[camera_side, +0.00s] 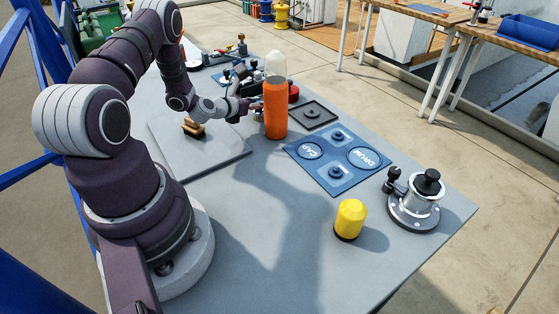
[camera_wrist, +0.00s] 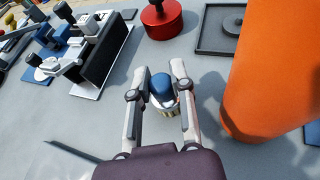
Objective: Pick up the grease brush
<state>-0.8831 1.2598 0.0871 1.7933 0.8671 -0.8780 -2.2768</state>
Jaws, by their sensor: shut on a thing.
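In the wrist view, my gripper (camera_wrist: 164,74) is shut on a small piece with a rounded blue top (camera_wrist: 161,88) and a pale, tan-striped lower part, which I take to be the grease brush. The fingers stand on either side of it, and its lower part is partly hidden. In the side view, my gripper (camera_side: 250,106) is low over the grey table, just left of a tall orange bottle (camera_side: 275,108). The held piece cannot be made out there. I cannot tell whether it touches the table.
The orange bottle (camera_wrist: 272,75) stands close on the right. A red round piece (camera_wrist: 161,18) and a dark square tray (camera_side: 314,113) lie beyond. Black-and-white fixtures (camera_wrist: 95,45) stand to the left. A blue panel (camera_side: 338,158), yellow piece (camera_side: 350,217) and winch (camera_side: 416,203) occupy the near right.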

